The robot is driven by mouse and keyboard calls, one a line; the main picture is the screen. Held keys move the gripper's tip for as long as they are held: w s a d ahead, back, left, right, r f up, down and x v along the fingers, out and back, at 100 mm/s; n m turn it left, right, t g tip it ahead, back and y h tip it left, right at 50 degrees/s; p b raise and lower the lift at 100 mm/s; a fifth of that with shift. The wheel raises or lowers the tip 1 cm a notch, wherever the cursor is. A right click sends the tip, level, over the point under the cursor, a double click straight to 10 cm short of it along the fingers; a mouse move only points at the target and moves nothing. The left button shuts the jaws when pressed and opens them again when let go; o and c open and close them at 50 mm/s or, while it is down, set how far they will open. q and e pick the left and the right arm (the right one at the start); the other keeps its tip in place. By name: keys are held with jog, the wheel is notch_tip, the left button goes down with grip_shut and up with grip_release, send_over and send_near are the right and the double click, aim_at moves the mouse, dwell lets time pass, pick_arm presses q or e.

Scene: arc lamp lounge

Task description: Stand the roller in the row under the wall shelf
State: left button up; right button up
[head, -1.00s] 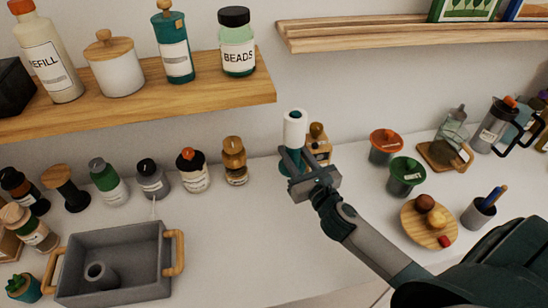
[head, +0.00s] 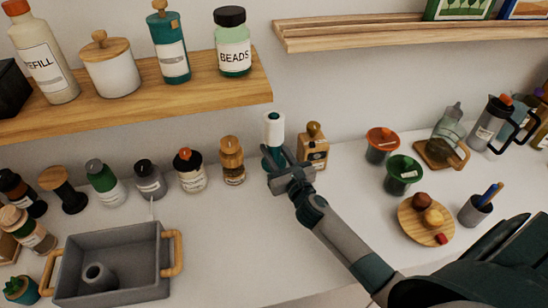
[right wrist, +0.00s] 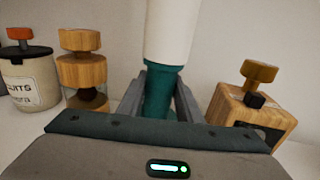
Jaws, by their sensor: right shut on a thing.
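The roller has a white top and a teal lower part. In the head view the roller (head: 273,130) stands upright in my right gripper (head: 278,165), between a wooden grinder-like jar (head: 231,160) and a square wooden bottle (head: 313,146). In the right wrist view the gripper (right wrist: 160,95) is shut around the teal part of the roller (right wrist: 168,30). The roller's foot is hidden by the gripper, so I cannot tell whether it touches the counter. The wall shelf (head: 150,110) is above the row at the upper left. My left gripper is not in view.
The row holds several jars, including a cream jar with a dark lid (head: 190,172). A grey tray with wooden handles (head: 140,285) stands in front. The counter's middle is clear.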

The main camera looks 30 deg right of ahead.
aim_at(276, 161)
notch_tip(276, 161, down, 2)
jog(key=shift+f, duration=0.1)
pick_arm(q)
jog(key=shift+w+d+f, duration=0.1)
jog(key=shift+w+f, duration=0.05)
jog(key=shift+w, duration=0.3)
pick_arm(e)
jog(key=shift+f, duration=0.4)
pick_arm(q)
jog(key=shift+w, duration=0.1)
pick_arm(e)
jog(key=shift+f, duration=0.15)
jog(key=o, duration=1.3)
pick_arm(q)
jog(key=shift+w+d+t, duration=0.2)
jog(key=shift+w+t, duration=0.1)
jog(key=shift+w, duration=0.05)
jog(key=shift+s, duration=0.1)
